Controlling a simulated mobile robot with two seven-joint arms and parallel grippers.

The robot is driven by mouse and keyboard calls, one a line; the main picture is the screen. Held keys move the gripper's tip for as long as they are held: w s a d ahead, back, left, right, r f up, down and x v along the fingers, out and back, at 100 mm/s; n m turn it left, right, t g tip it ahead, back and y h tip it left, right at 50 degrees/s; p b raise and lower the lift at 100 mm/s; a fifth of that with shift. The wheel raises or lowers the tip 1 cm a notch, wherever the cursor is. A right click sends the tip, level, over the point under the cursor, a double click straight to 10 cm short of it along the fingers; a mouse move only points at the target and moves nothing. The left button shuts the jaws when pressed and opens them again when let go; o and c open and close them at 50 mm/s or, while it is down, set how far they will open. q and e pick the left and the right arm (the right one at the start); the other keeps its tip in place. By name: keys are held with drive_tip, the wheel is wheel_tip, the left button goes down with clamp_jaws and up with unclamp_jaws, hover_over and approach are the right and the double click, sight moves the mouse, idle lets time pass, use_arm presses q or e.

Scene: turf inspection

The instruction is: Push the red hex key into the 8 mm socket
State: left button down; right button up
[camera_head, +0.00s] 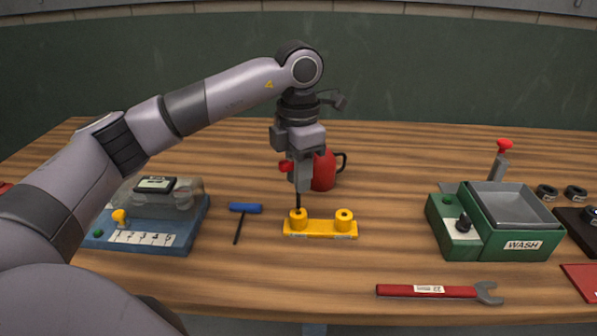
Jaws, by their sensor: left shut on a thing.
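My left gripper (301,176) points down over the yellow socket block and is shut on the red hex key (284,166). A bit of its red handle shows at the left of the fingers. Its dark shaft hangs straight down to the left socket (298,219) of the yellow block (321,231). I cannot tell how far the tip is inside. The right socket (344,219) is empty. Labels on the block's front are too small to read. A blue-handled hex key (244,208) lies on the table left of the block. My right gripper is not in view.
A red mug (325,171) stands just behind the gripper. A blue device (150,237) is at the left. A green wash box (512,226) with a red-tipped lever (503,150) is at the right. A red wrench (438,291) lies near the front edge.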

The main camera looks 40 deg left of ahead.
sight(298, 208)
use_arm(q)
drive_tip(key=shift+f+b, duration=1.5)
drive_tip(key=shift+f, duration=0.8)
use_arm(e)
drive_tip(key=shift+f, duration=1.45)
use_arm(q)
drive_tip(key=c, duration=0.9)
unclamp_jaws()
drive_tip(key=shift+r, duration=0.75)
wheel_tip(298, 208, up, 6)
drive_tip(key=shift+f, duration=0.15)
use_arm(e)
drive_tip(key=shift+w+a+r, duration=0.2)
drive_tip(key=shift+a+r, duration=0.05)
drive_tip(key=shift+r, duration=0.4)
use_arm(q)
drive_tip(key=shift+s, duration=0.1)
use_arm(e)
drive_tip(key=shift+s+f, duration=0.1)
